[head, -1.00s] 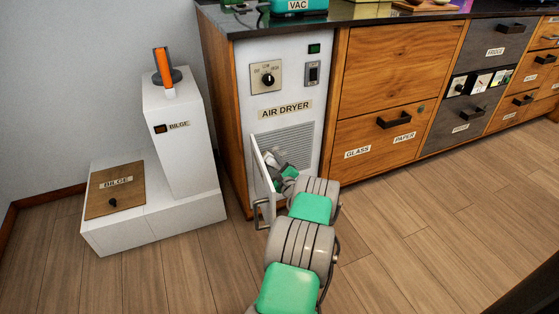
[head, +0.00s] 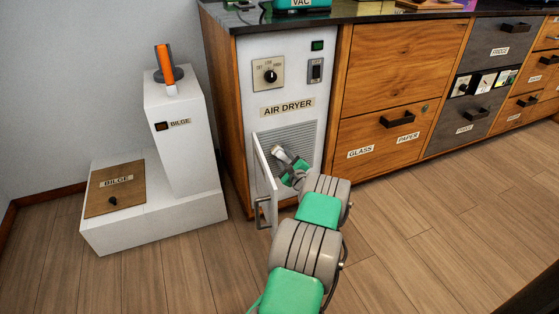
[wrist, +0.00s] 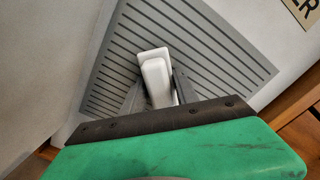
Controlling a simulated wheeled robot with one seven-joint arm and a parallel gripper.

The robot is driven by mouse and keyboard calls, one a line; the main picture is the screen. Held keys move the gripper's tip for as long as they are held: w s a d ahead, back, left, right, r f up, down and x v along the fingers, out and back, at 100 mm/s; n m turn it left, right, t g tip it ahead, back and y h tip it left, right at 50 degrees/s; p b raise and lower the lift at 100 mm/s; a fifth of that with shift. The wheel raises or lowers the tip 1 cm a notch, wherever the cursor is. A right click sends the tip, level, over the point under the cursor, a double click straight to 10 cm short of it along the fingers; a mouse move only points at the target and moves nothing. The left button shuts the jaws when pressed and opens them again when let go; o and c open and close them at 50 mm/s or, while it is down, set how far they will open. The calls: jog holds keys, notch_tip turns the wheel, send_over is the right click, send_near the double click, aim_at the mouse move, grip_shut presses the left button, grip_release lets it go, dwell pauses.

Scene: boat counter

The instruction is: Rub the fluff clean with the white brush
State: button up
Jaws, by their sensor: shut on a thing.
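My gripper (wrist: 160,92) is shut on the white brush (wrist: 155,68), with a dark finger on each side of it in the wrist view. The brush points away from my wrist, in front of the grey slatted grille (wrist: 215,55); I cannot tell whether it touches. In the head view the grille (head: 301,135) is on the front of the white air dryer (head: 290,91), and my gripper (head: 283,158) is before its lower part, behind an open door. No fluff can be made out on the grille.
The open white door (head: 263,176) with a metal handle (head: 262,212) stands close to the left of my arm. Wooden cabinets (head: 390,130) are on the right. A white bilge box (head: 150,210) stands on the left. The wooden floor (head: 420,220) is clear.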

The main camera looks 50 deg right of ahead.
aim_at(303, 145)
jog(key=shift+s+d+b, duration=0.55)
jog(key=shift+d+b, duration=0.25)
jog(key=shift+d, duration=0.15)
jog(key=shift+s+d+b, duration=0.5)
jog(key=shift+d+b, duration=0.3)
jog(key=shift+d, duration=0.1)
jog(key=shift+s+d+r, duration=0.1)
jog(key=shift+s+d, duration=0.25)
jog(key=shift+d, duration=0.3)
jog(key=shift+s+d+r, duration=0.1)
jog(key=shift+s+d, duration=0.2)
jog(key=shift+d, duration=0.3)
jog(key=shift+s+d, duration=0.45)
jog(key=shift+d, duration=0.3)
jog(key=shift+s+d, duration=0.45)
jog(key=shift+d, duration=0.25)
jog(key=shift+w, duration=0.1)
